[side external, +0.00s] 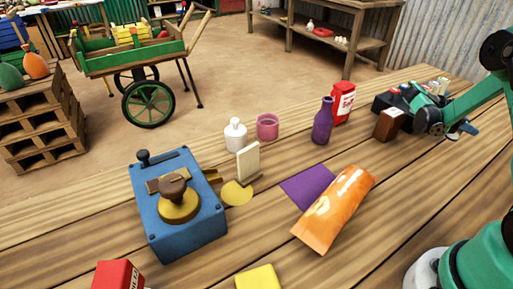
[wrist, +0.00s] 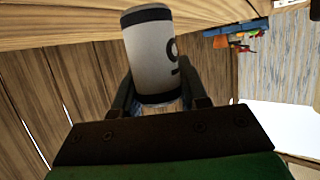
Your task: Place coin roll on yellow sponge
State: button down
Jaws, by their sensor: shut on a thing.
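The coin roll (wrist: 152,55) is a white cylinder with black end bands and dark print. In the wrist view it sits between the two fingers of my gripper (wrist: 158,92), which is shut on it. In the side external view my gripper (side external: 428,119) is at the right end of the table, beside the dark brown box; I cannot clearly make out the held roll there. The yellow sponge (side external: 258,278) lies at the bottom edge of the side external view, partly cut off, far from my gripper. It is not seen in the wrist view.
A black tray (side external: 384,102) and brown box (side external: 388,125) are close to my gripper. A purple bottle (side external: 322,122), red bottle (side external: 343,104), orange packet (side external: 335,208), purple cloth (side external: 306,186), blue device (side external: 178,235) and red box (side external: 117,275) also occupy the table.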

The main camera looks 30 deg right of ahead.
aim_at(458, 136)
jog(key=shift+f, duration=1.65)
jog(key=shift+c, duration=2.3)
grip_release()
jog(key=shift+f, duration=0.15)
